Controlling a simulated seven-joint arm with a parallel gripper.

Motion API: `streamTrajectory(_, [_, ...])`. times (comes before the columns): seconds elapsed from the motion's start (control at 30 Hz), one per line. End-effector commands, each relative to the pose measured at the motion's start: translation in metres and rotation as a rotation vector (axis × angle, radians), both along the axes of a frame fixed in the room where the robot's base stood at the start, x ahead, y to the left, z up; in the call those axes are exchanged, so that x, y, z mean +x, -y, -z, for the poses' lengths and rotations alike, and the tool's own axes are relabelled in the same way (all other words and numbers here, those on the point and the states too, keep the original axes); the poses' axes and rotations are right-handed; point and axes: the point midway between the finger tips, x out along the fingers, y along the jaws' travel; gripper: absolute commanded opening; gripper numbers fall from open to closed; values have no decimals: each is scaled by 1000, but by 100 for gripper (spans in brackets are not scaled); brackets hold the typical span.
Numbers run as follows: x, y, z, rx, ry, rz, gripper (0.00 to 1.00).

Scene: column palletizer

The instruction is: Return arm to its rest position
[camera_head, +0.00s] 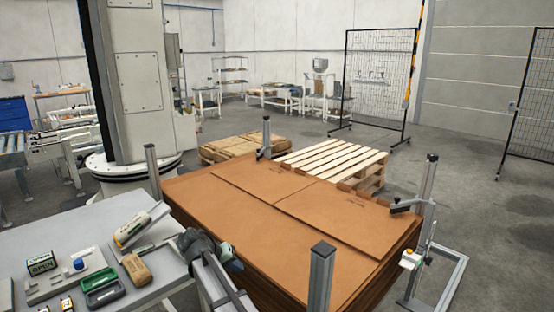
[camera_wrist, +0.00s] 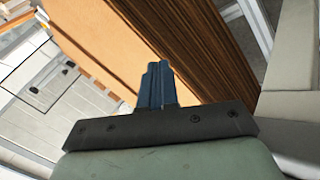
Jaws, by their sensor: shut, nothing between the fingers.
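My gripper (camera_wrist: 157,84) shows in the wrist view as two dark blue fingers side by side, pressed together, in front of a dark bolted bar. It is shut and holds nothing. Behind it runs the layered edge of a brown stack of cardboard sheets (camera_wrist: 205,45), seen tilted. The fingers overlap the stack in the picture, and I cannot tell the gap. In the head view the stack (camera_head: 225,215) stands between metal corner posts.
A grey table (camera_head: 60,245) at the lower left holds small boxes, trays and bottles. A corner post (camera_head: 320,275) rises at the stack's near side. Wooden pallets (camera_head: 335,160) lie behind the stack. The floor (camera_head: 500,220) at right is mostly clear.

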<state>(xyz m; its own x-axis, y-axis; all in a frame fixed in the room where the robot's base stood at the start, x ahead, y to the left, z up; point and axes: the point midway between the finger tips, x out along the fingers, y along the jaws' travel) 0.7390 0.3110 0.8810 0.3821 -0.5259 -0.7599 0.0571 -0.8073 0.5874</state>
Motion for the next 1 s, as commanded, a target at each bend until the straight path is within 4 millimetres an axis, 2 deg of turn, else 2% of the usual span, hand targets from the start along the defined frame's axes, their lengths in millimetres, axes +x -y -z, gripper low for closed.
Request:
streamTrajectory(0.03, [-12,14,21,-1,-23,7,0])
streamTrajectory(0.17, [-36,37,67,5,-76,21,0])
streamTrajectory(0.4, [-90,83,151,27,-180,55,0])
streamTrajectory(0.7, [-160,146,239,65,-331,107,0])
streamTrajectory(1.0, [-228,210,313,130,-501,159,0])
